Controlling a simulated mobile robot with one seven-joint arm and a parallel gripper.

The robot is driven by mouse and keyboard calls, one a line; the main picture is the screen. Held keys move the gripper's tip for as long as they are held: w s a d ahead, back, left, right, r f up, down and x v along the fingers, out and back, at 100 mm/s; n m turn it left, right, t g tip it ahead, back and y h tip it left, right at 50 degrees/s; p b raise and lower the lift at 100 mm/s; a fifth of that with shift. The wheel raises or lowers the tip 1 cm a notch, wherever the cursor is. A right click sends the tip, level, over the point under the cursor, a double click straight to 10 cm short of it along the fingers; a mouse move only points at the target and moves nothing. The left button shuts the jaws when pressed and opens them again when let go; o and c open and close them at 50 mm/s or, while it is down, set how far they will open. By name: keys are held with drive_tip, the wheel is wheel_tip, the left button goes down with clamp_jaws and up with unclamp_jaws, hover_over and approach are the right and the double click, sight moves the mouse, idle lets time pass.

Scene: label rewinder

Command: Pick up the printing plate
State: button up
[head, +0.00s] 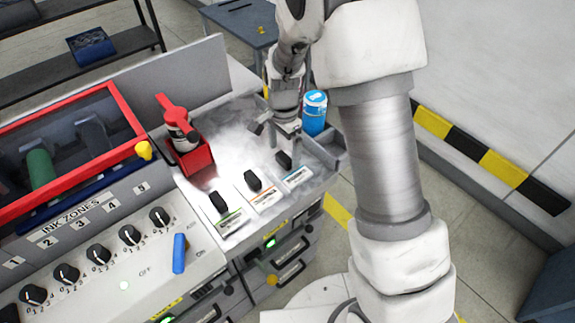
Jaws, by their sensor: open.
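No single object is clearly recognisable as the printing plate. Three black blocks stand in a row on the worktop, each behind a small white label: one at the green-striped label (231,222), one at the orange-striped label (265,199) and one at the blue-striped label (298,177). My gripper (278,133) points down over the worktop, just behind the black block (284,160) at the blue label. Its fingers are apart and nothing shows between them. I cannot tell whether they touch anything.
A red holder (190,160) with a red-topped bottle (179,125) stands to the left. A control panel with several black knobs (98,254) and a red-framed guard (125,103) lie further left.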

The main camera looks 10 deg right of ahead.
wheel_tip(320, 180, down, 2)
drive_tip(key=shift+f, duration=0.1)
clamp_jaws()
idle(0.5)
